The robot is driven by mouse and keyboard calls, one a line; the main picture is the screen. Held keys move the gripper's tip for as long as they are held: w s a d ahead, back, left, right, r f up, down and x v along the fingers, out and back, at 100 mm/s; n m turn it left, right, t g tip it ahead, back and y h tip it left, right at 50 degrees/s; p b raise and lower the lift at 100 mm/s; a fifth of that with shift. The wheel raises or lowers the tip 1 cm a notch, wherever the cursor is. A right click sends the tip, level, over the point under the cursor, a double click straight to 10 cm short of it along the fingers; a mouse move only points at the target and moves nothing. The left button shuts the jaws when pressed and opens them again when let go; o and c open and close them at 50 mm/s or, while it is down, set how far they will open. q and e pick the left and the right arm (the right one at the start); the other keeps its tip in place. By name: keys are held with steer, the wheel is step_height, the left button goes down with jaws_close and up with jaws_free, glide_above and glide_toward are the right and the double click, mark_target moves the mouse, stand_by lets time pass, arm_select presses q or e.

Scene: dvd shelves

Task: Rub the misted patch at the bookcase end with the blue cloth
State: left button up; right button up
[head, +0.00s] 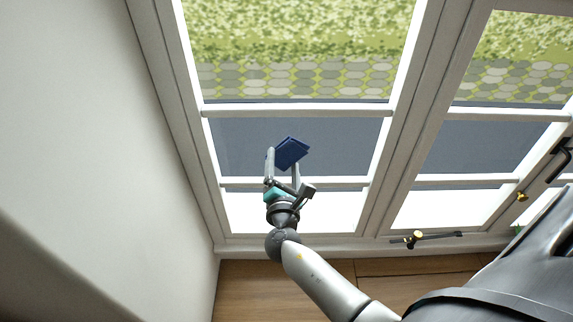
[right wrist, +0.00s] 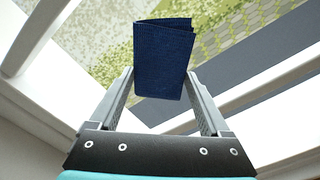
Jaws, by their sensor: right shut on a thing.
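The blue cloth (head: 291,151) is a folded dark blue piece in front of the window (head: 240,110). My right gripper (head: 283,160) is shut on it, with the cloth standing out past the fingertips. In the right wrist view the cloth (right wrist: 163,58) sits between the two fingers, its folded layers showing at the top right edge. In the head view the cloth overlaps the grey band of the window's left part; I cannot tell whether it touches the glass. I cannot make out a misted patch on the panes. No bookcase shows. My left gripper is not in view.
White glazing bars (head: 290,110) cross the window. A plain pale wall (head: 90,130) stands close on the left. Wooden floor (head: 250,285) shows below.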

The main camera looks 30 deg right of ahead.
steer(key=shift+s+a, duration=0.2)
steer(key=shift+a, duration=0.3)
steer(key=shift+p+v, duration=0.3)
steer(key=shift+v, duration=2.2)
steer(key=shift+s+d, duration=0.15)
steer(key=v, duration=0.2)
steer(key=shift+s+a, duration=0.25)
steer(key=shift+s, duration=0.05)
